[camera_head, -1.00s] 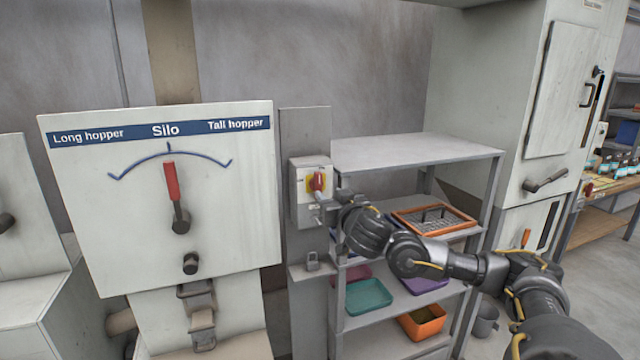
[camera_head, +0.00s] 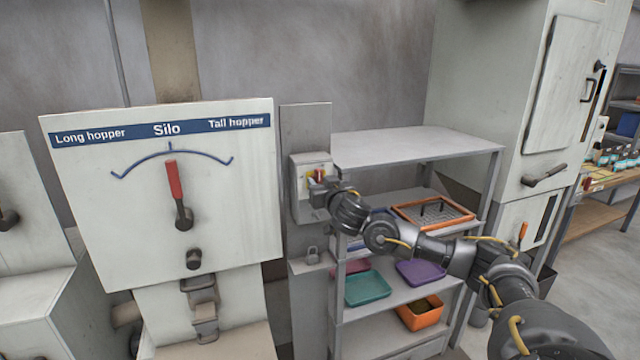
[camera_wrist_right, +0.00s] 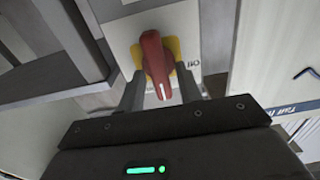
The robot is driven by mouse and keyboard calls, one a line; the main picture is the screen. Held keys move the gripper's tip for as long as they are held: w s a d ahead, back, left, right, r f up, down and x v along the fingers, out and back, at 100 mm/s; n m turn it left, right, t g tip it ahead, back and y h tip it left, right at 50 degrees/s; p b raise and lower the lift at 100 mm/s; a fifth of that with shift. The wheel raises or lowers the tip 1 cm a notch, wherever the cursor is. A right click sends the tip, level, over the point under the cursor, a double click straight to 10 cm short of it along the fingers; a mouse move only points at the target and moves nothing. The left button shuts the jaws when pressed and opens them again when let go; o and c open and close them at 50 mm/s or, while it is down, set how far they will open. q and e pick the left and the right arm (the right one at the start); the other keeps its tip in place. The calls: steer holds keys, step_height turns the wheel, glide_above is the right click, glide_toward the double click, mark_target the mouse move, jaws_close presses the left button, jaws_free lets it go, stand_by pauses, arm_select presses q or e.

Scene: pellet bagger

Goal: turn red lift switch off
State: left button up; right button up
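The red lift switch (camera_head: 319,174) is a red rotary knob on a yellow plate, on a grey box (camera_head: 299,206) fixed to a grey post. My right gripper (camera_head: 316,184) is at the front of the box and partly covers the knob. In the right wrist view the red knob (camera_wrist_right: 155,66) stands between the two fingers of my right gripper (camera_wrist_right: 160,90). The fingers are apart, one on each side of the knob, with visible gaps. An "Off" mark shows beside the plate. My left gripper is out of view.
A white Silo panel (camera_head: 105,220) with a red-handled lever (camera_head: 173,180) stands left of the switch post. A grey shelf (camera_head: 415,146) with coloured trays stands to the right, under and beside my right arm. A tall cabinet (camera_head: 490,90) is behind it.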

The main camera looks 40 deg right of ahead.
steer(key=shift+c, duration=0.7)
steer(key=shift+f+n+b, duration=0.1)
steer(key=shift+n+b, duration=0.2)
steer(key=shift+w+a+f+n+b, duration=0.15)
steer(key=shift+n+b, duration=1.45)
steer(key=shift+n, duration=1.25)
steer(key=shift+s+a+f+n+b, duration=0.1)
steer(key=shift+n+b, duration=1.5)
steer(key=shift+n, duration=1.2)
steer(key=shift+w+a+f+n+b, duration=0.15)
steer(key=shift+n+b, duration=1.45)
steer(key=shift+n, duration=1.25)
steer(key=shift+s+n, duration=0.1)
steer(key=shift+n, duration=0.2)
steer(key=o, duration=0.6)
